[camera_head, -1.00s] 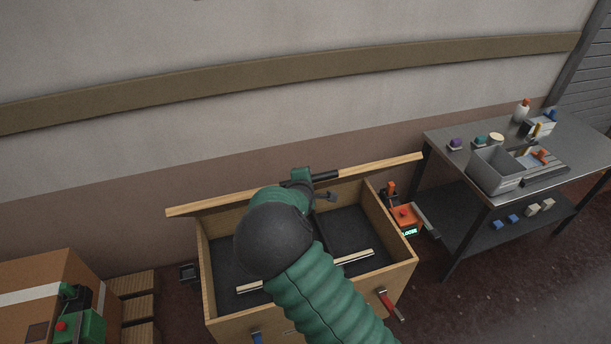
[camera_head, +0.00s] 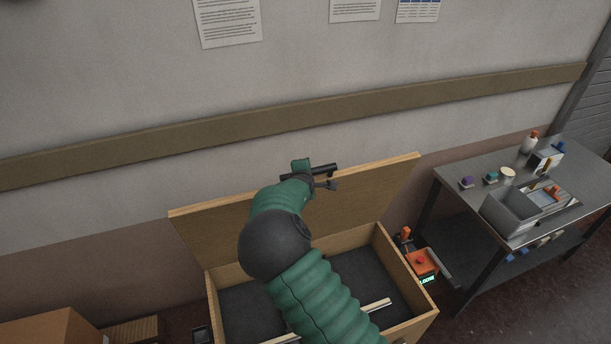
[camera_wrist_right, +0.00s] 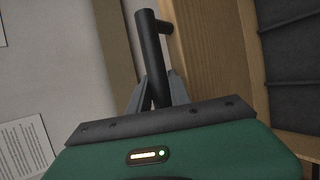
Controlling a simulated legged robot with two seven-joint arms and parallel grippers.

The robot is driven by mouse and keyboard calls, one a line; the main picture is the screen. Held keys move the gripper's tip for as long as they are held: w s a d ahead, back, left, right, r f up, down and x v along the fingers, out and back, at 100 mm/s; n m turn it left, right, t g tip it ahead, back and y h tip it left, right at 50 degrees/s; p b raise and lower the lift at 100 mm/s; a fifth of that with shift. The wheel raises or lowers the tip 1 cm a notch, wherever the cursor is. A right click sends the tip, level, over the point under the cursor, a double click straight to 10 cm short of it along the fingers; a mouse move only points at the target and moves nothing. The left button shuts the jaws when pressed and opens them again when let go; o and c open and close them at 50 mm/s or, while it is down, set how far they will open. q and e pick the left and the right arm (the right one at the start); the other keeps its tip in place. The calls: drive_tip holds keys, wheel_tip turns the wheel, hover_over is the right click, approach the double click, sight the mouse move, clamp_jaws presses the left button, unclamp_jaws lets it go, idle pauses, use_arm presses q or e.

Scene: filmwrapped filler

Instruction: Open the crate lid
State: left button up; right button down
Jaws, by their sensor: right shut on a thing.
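The wooden crate (camera_head: 404,270) stands below the wall with its dark-lined inside showing. Its lid (camera_head: 372,195) is raised at the crate's far side, its broad wooden face toward me. A black bar handle (camera_wrist_right: 151,50) is fixed at the lid's edge; it also shows in the head view (camera_head: 322,170). My right gripper (camera_head: 318,180) is at the handle. In the wrist view the right gripper's grey fingers (camera_wrist_right: 158,92) are shut around the bar. My right arm hides part of the lid and the crate's inside. My left gripper is not in view.
A metal table (camera_head: 475,207) with a grey bin (camera_head: 510,215) and small items stands at the right. An orange device (camera_head: 421,263) sits beside the crate's right wall. A cardboard box (camera_head: 50,328) is at the lower left. The wall is behind the lid.

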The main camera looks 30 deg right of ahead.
drive_tip(key=c, duration=1.2)
unclamp_jaws()
drive_tip(key=shift+s, duration=0.15)
drive_tip(key=shift+a, duration=0.1)
